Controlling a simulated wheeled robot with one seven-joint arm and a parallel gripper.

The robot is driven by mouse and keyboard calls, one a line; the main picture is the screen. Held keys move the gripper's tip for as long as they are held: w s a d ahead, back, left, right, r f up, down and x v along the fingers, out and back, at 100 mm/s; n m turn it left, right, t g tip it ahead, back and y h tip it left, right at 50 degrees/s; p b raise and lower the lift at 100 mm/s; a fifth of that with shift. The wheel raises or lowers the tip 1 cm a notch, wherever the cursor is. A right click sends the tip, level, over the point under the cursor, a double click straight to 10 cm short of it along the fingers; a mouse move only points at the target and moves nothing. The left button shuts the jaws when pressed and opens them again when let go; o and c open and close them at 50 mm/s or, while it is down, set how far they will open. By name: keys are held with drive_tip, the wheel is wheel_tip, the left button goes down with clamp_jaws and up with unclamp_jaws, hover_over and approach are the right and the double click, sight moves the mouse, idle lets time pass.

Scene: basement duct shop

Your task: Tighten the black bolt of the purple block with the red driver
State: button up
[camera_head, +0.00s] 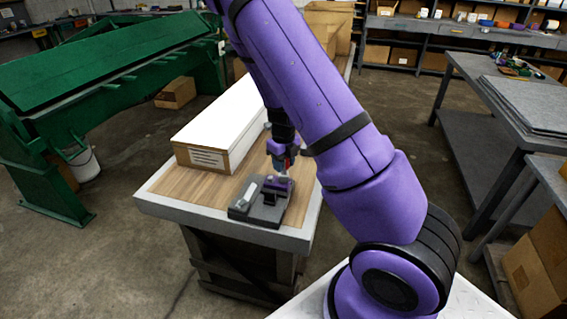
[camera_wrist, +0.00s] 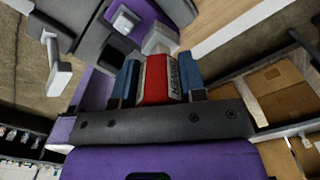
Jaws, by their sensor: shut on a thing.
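The red driver (camera_wrist: 155,78) is clasped between the blue fingers of my gripper (camera_wrist: 159,84) in the wrist view. A pale grey part (camera_wrist: 160,40) extends beyond its red handle toward the purple block (camera_wrist: 150,12). In the head view, my gripper (camera_head: 281,162) is over the grey fixture (camera_head: 240,209) on the bench, close above the purple block (camera_head: 281,184). The red driver also shows there as a small red patch (camera_head: 288,163). I cannot clearly tell the black bolt from the dark parts around the block, nor whether the driver tip touches it.
A long white-topped box (camera_head: 222,118) lies on the wooden workbench (camera_head: 176,188) behind the fixture. A green machine (camera_head: 105,78) stands left. A grey table (camera_head: 478,75) stands right. Bare bench top lies left of the fixture.

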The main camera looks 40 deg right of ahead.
drive_tip(key=shift+m, duration=2)
drive_tip(key=shift+n, duration=0.8)
drive_tip(key=shift+r, duration=2.5)
